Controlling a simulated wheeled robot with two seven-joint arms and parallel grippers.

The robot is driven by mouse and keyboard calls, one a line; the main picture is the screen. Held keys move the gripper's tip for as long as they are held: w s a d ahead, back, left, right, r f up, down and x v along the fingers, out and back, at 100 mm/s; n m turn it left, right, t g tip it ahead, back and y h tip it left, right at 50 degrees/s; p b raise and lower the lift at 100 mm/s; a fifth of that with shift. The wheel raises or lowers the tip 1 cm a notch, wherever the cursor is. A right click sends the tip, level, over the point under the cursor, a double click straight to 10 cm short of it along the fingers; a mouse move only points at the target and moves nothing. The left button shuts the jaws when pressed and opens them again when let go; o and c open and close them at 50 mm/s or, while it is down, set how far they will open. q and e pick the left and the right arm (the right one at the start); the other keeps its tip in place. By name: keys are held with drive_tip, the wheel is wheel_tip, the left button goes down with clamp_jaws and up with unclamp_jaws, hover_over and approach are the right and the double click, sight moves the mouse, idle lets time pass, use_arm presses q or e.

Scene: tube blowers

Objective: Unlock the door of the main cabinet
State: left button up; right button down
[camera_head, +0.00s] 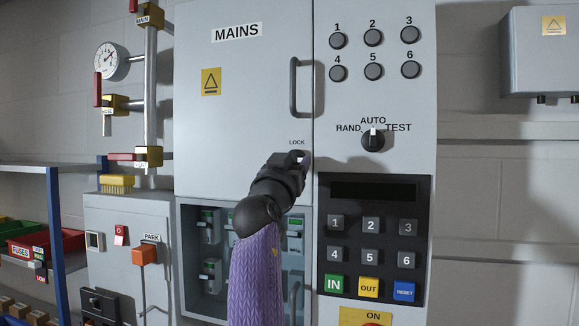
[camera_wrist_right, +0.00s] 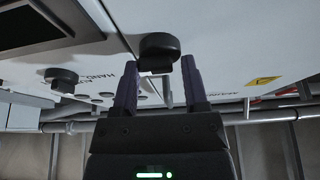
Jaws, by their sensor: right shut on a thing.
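The main cabinet door (camera_head: 235,100) is grey, marked MAINS, and looks closed, with a dark vertical handle (camera_head: 294,88) near its right edge. The LOCK label (camera_head: 297,142) sits below the handle. My right gripper (camera_head: 303,158) is at the lock just under that label and hides it in the head view. In the right wrist view, my purple fingers (camera_wrist_right: 160,75) stand on both sides of the dark lock knob (camera_wrist_right: 158,46) and are shut on it. How far the knob is turned is hard to tell. My left gripper is not in view.
Right of the door are several round buttons (camera_head: 373,37), the HAND/AUTO/TEST selector (camera_head: 373,140) and a keypad panel (camera_head: 372,275). An open compartment (camera_head: 190,250) with switches lies below. Pipes with a gauge (camera_head: 110,60) and a shelf (camera_head: 52,166) are at left.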

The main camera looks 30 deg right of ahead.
drive_tip(key=shift+d, duration=0.1)
drive_tip(key=shift+c, duration=2.4)
unclamp_jaws()
drive_tip(key=shift+s, duration=0.1)
drive_tip(key=shift+o, duration=1.1)
drive_tip(key=shift+s+d, duration=0.15)
use_arm(q)
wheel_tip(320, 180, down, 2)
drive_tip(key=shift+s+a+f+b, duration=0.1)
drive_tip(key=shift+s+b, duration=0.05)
drive_tip(key=shift+b, duration=1)
use_arm(e)
drive_tip(key=v, duration=1)
